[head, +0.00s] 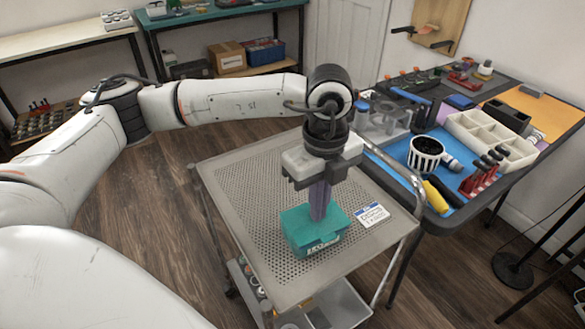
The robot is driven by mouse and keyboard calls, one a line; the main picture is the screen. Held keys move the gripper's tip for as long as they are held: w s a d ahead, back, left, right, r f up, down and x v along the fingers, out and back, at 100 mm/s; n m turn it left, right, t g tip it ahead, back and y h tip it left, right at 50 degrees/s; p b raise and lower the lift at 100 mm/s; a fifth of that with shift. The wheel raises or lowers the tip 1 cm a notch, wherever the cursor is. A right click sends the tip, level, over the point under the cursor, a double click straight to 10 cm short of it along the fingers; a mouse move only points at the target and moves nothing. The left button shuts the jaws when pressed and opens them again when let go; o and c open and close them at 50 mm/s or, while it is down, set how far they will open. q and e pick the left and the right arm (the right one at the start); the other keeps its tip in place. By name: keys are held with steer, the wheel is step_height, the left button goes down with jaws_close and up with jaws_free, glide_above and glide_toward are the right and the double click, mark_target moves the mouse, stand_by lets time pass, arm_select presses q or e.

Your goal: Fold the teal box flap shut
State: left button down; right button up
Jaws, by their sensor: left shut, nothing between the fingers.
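The teal box (317,243) sits on the perforated top of the metal cart, near its front right part. It has pale lettering on its front side. Its teal top shows around my fingers and looks roughly level; I cannot tell whether the flap lies fully flat. My left gripper (318,217) points straight down over the box with its purple fingers shut and empty. The fingertips are at the top of the box, touching or very close to it; which one I cannot tell. My right gripper is not in view.
A white label card (371,215) lies on the cart (262,235) right of the box. A handrail runs along the cart's right side. The workbench at right holds a striped mug (425,154), a cream divided tray (487,139) and tools. The cart's left part is clear.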

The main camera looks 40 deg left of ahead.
arm_select(q)
steer(key=shift+r, duration=0.2)
step_height(320, 180, up, 9)
steer(key=p, duration=0.6)
steer(key=shift+f, duration=0.15)
stand_by(0.5)
